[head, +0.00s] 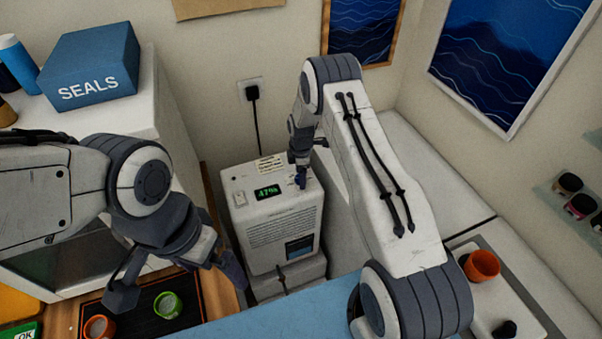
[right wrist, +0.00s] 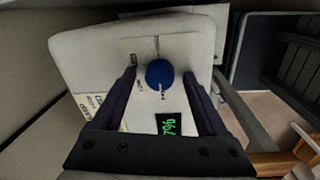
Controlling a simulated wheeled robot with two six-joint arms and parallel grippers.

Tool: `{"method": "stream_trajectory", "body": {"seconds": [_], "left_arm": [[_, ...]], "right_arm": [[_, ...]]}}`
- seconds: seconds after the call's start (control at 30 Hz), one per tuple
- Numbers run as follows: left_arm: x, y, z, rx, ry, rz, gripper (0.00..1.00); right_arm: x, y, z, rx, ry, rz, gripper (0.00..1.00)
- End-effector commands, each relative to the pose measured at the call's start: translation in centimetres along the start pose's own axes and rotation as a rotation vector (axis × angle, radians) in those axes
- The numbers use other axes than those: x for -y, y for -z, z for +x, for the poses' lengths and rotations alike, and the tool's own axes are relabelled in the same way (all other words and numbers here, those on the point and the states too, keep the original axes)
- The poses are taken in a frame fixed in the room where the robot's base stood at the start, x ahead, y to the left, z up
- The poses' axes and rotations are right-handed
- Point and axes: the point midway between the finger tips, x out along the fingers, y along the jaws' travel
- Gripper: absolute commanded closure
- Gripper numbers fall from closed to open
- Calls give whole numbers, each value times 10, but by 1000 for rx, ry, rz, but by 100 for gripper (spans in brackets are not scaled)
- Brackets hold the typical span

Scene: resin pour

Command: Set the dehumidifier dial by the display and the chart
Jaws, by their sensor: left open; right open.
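The white dehumidifier (head: 282,226) stands against the wall in the head view. Its green display (head: 268,192) reads about 47%; the right wrist view shows part of the display (right wrist: 170,125) turned sideways. The blue dial (right wrist: 159,74) is on a pale plate with small marks too small to read. My right gripper (right wrist: 158,80) is open, with a finger on each side of the dial; I cannot tell whether they touch it. In the head view it hides most of the dial. A printed cream label (head: 270,163) lies on the dehumidifier's top. My left gripper (head: 178,281) is open and empty.
A black tray (head: 135,325) with a green cup (head: 168,305) and an orange cup (head: 98,327) lies below my left gripper. A blue SEALS box (head: 92,68) stands on a white cabinet. An orange-red cup (head: 482,265) stands at right. A plugged cord runs behind the dehumidifier.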

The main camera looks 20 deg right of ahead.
Motion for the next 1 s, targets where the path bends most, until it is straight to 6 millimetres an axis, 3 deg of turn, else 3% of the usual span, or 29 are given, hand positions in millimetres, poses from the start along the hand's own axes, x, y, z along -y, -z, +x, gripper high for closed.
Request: {"method": "stream_trajectory", "body": {"seconds": [0.17,0.23,0.37,0.4,0.67,1.0], "left_arm": [[0,0,0,0,0,0,0],[0,0,0,0,0,0,0],[0,0,0,0,0,0,0],[0,0,0,0,0,0,0],[0,0,4,0,0,-1,0],[2,-2,28,0,0,-4,0]], "right_arm": [[0,0,0,0,0,0,24],[0,0,0,0,0,0,43],[0,0,0,0,0,0,93],[0,0,0,0,0,0,100],[0,0,1,1,-1,21,100],[0,0,4,14,-2,208,100]]}}
